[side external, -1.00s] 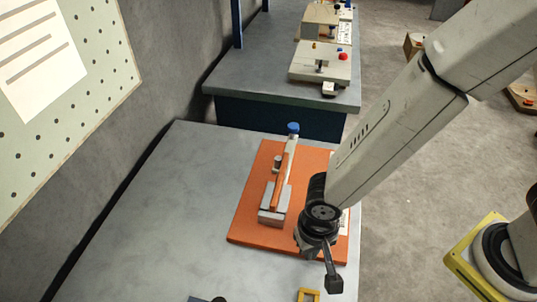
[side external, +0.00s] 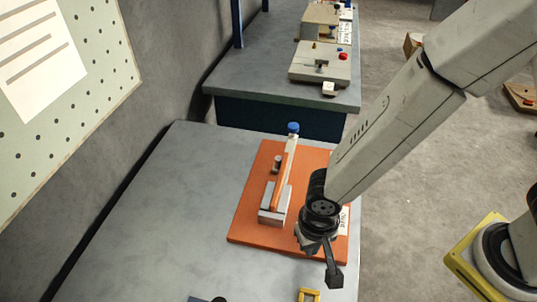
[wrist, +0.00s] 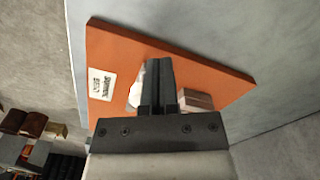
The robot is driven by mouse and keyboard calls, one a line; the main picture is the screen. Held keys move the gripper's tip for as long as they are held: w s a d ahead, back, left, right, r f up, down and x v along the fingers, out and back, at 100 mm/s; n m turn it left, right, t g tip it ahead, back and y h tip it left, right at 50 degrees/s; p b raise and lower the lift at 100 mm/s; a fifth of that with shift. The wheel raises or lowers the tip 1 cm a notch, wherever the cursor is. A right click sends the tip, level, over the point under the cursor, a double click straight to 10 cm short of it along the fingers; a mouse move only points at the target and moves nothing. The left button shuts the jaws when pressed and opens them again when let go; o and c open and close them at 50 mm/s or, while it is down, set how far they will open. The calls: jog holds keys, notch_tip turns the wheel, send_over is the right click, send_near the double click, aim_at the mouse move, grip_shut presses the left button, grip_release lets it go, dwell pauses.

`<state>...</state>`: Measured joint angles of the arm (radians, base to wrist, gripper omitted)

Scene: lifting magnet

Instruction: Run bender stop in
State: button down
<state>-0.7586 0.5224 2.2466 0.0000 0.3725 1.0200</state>
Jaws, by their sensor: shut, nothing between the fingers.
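An orange board (side external: 250,215) lies on the grey table and carries a fixture. On it are a grey block (side external: 272,217), a long orange and pale bar (side external: 284,175) with a blue knob (side external: 293,128) at its far end, and a short post (side external: 277,163). I cannot tell which part is the bender stop. My gripper (side external: 334,278) is shut and empty, to the right of and nearer than the grey block. In the wrist view, my gripper (wrist: 160,65) hides part of the board; a pale part (wrist: 136,88) and the grey block (wrist: 195,98) show beside it.
A white label (side external: 343,221) is on the board's right side, partly behind my arm. A yellow piece (side external: 308,295) is at the table's near edge. Another bench (side external: 230,85) with devices stands behind. The table left of the board is clear.

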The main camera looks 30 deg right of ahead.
jog(key=shift+w+d, duration=4.25)
jog(key=shift+w, duration=0.05)
dwell(1.5)
jog(key=shift+s+a, duration=0.1)
jog(key=shift+s, duration=0.05)
jog(key=shift+s+a, duration=0.4)
jog(key=shift+a, duration=0.05)
jog(key=shift+r, duration=0.15)
notch_tip(320, 180, up, 7)
dwell(1.3)
